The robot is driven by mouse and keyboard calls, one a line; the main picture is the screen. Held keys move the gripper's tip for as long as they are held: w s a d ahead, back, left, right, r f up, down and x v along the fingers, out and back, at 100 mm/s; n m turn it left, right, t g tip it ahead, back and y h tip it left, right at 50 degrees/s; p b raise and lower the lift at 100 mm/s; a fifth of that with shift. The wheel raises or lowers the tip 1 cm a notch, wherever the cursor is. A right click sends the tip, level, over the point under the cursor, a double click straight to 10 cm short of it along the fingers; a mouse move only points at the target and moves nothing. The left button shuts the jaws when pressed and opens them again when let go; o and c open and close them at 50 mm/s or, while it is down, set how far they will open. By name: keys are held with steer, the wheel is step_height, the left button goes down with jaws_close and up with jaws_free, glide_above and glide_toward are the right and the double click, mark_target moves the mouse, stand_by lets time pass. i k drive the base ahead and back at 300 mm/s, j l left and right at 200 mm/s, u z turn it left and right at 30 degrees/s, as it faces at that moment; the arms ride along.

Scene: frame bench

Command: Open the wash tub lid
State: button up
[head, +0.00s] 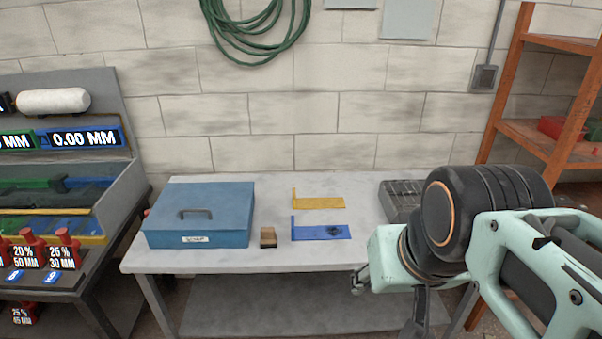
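The wash tub is most likely the blue box (200,215) at the left end of the grey bench. Its flat blue lid (220,196) lies shut, with a dark handle (195,212) on top. A white label with unreadable text is on the front face. The inside is hidden. My arm reaches in from the right, over the bench's right front edge, well away from the box. What seems to be my gripper (416,315) is a dark part below the wrist, cut off by the bottom edge. Its fingers cannot be made out.
Beside the box on the bench (235,262) are a small brown block (268,237), a yellow flat piece (319,202) and a blue flat piece (321,232). A dark grey ribbed object (399,198) is at the right. A display rack (70,80) stands left, orange shelving (545,90) right.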

mark_target(202, 206)
steer(key=i+j, duration=0.2)
steer(key=i, duration=0.25)
steer(key=i+j+u, duration=0.15)
steer(key=i, duration=0.35)
steer(key=i+l+u, duration=0.2)
steer(key=k+j+z, duration=0.2)
steer(key=i+j, duration=0.1)
